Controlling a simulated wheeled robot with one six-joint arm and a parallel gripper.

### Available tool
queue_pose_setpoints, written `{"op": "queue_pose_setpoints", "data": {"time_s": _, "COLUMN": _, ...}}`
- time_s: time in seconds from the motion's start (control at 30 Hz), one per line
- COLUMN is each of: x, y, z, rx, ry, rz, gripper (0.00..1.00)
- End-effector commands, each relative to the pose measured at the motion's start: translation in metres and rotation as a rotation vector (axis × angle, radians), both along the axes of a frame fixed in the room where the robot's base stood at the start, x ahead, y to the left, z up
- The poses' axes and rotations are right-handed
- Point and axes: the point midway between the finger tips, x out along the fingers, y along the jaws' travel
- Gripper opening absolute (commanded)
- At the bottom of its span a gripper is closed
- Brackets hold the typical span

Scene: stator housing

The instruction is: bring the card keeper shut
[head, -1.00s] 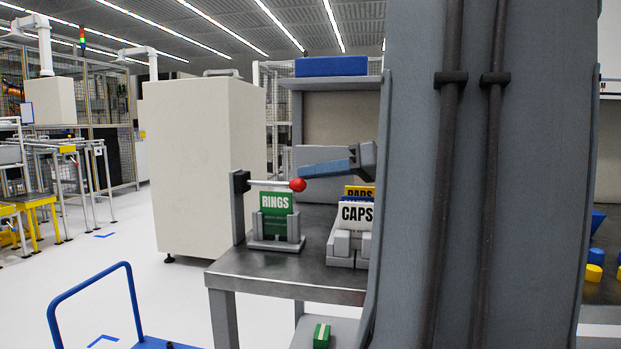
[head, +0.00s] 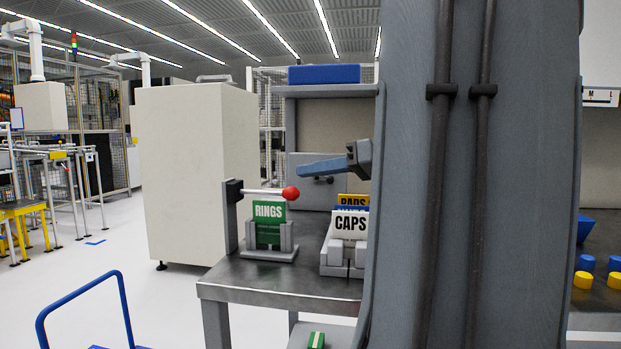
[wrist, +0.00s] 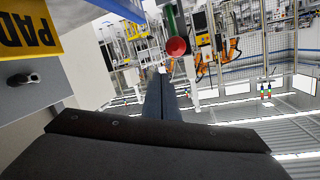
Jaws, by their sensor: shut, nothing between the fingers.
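The card keeper is a pale bar with a red ball knob (head: 291,193), hinged at a black block (head: 234,190) on a grey post. The bar lies about level across the top of the green RINGS card (head: 268,212), which stands in a grey holder (head: 268,249). My gripper (head: 299,171) is shut and empty, pointing left just above the knob with a small gap in the picture. In the wrist view my shut fingers (wrist: 161,84) reach toward the red knob (wrist: 175,46). I cannot tell the depth between them.
A second holder (head: 343,260) with the CAPS card (head: 349,223) and others behind stands right of the RINGS holder on the metal table (head: 290,282). A shelf with a blue box (head: 324,74) is behind. A blue cart handle (head: 80,290) is at front left.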

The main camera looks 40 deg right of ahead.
Motion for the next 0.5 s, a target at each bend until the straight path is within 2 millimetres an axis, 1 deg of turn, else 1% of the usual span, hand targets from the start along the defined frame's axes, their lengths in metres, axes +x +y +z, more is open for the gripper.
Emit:
{"op": "queue_pose_setpoints", "data": {"time_s": 0.03, "x": 0.001, "y": -0.004, "z": 0.014, "rx": -0.003, "ry": -0.009, "rz": 0.0, "gripper": 0.0}}
{"op": "queue_pose_setpoints", "data": {"time_s": 0.1, "x": -0.015, "y": -0.012, "z": 0.0, "rx": 0.002, "ry": -0.005, "rz": -0.004, "gripper": 0.0}}
{"op": "queue_pose_setpoints", "data": {"time_s": 0.3, "x": -0.048, "y": -0.03, "z": -0.017, "rx": 0.0, "ry": -0.009, "rz": -0.003, "gripper": 0.0}}
{"op": "queue_pose_setpoints", "data": {"time_s": 0.4, "x": -0.061, "y": -0.036, "z": -0.023, "rx": 0.0, "ry": -0.01, "rz": -0.001, "gripper": 0.0}}
{"op": "queue_pose_setpoints", "data": {"time_s": 0.5, "x": -0.07, "y": -0.041, "z": -0.028, "rx": -0.001, "ry": -0.011, "rz": 0.0, "gripper": 0.0}}
